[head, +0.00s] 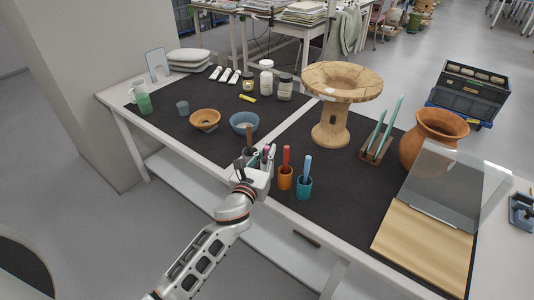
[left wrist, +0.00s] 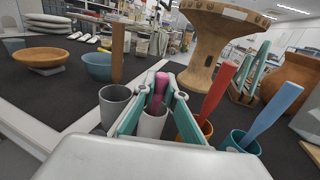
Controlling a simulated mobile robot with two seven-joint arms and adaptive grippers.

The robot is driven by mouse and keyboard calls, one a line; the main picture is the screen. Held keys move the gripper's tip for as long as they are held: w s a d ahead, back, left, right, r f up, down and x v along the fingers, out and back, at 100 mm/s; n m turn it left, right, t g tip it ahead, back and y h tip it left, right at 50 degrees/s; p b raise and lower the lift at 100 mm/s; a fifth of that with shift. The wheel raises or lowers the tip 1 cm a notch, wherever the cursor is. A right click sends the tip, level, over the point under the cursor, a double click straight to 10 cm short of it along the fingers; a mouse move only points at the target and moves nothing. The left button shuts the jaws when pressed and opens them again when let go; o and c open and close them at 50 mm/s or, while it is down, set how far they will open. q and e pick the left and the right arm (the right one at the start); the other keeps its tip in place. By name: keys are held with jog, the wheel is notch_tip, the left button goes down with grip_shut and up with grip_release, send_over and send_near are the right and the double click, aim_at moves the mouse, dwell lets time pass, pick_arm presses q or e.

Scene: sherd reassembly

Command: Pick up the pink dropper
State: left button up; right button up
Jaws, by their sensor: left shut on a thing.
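The pink dropper (left wrist: 161,82) stands upright in a white cup (left wrist: 152,124) in the left wrist view. My left gripper (left wrist: 157,97) has its teal fingers on either side of the dropper and is shut on it. In the head view my left gripper (head: 262,163) is at the front edge of the dark mat, and it largely hides the cup and dropper. The dropper's lower end is inside the cup. My right gripper is not in view.
A grey cup (left wrist: 115,104) holding a brown stick is just left of the white cup. An orange cup (head: 285,177) with a red-handled tool and a teal cup (head: 303,188) with a blue-handled tool stand close on the right. A blue bowl (head: 244,123) and wooden pedestal (head: 331,125) are behind.

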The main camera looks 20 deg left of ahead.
pick_arm(q)
notch_tip(320, 180, up, 11)
jog(key=p, duration=0.5)
jog(key=shift+r, duration=0.2)
notch_tip(320, 180, up, 8)
jog(key=p, duration=0.2)
jog(key=shift+r+p, duration=0.25)
jog(key=shift+p, duration=0.1)
